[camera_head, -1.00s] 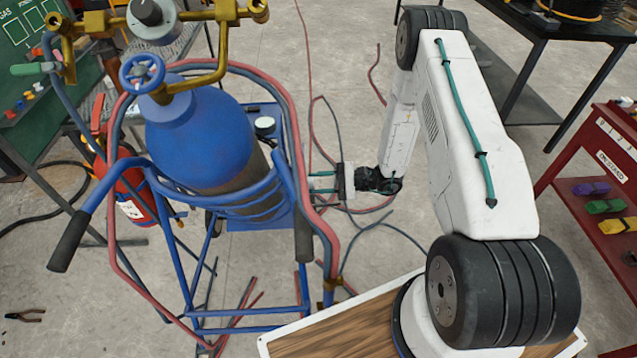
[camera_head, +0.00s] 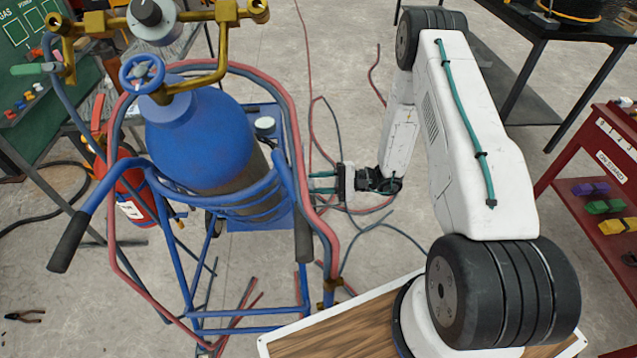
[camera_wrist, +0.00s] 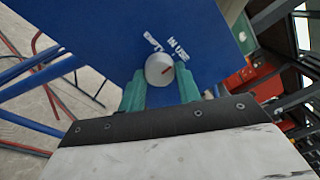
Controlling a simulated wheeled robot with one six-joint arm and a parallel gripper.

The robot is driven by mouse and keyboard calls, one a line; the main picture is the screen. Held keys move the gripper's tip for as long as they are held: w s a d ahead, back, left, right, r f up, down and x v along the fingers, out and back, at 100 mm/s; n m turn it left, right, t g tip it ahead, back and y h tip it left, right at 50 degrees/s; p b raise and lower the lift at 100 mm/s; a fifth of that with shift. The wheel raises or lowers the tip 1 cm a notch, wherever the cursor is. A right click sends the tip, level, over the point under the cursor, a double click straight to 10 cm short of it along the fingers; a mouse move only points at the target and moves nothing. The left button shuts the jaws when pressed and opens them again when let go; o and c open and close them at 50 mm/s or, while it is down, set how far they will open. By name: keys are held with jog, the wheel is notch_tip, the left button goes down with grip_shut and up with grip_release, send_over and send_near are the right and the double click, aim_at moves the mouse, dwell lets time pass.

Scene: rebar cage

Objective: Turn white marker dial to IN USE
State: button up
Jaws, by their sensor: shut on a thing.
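The white marker dial (camera_wrist: 158,69) is a round knob with a short red line, set on a blue panel (camera_wrist: 110,40) in the wrist view. The red line points right and slightly up. The label IN USE (camera_wrist: 177,49) is printed above and right of the dial; another white label (camera_wrist: 152,42), hard to read, is just above it. My gripper (camera_wrist: 161,83) is shut on the dial, one teal finger on each side. In the head view my gripper (camera_head: 322,182) reaches left to the cart's right side; the dial is hidden there.
The blue cart (camera_head: 240,320) holds a blue gas cylinder (camera_head: 205,140). Its black handle grip (camera_head: 303,235) and red and blue hoses (camera_head: 297,150) are close to my gripper. A red rack (camera_head: 600,180) stands at right. Open floor lies behind my wrist.

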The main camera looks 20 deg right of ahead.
jog(key=o, duration=1)
jog(key=shift+d, duration=0.15)
jog(key=v, duration=0.7)
jog(key=shift+s+d, duration=0.1)
jog(key=shift+d, duration=0.2)
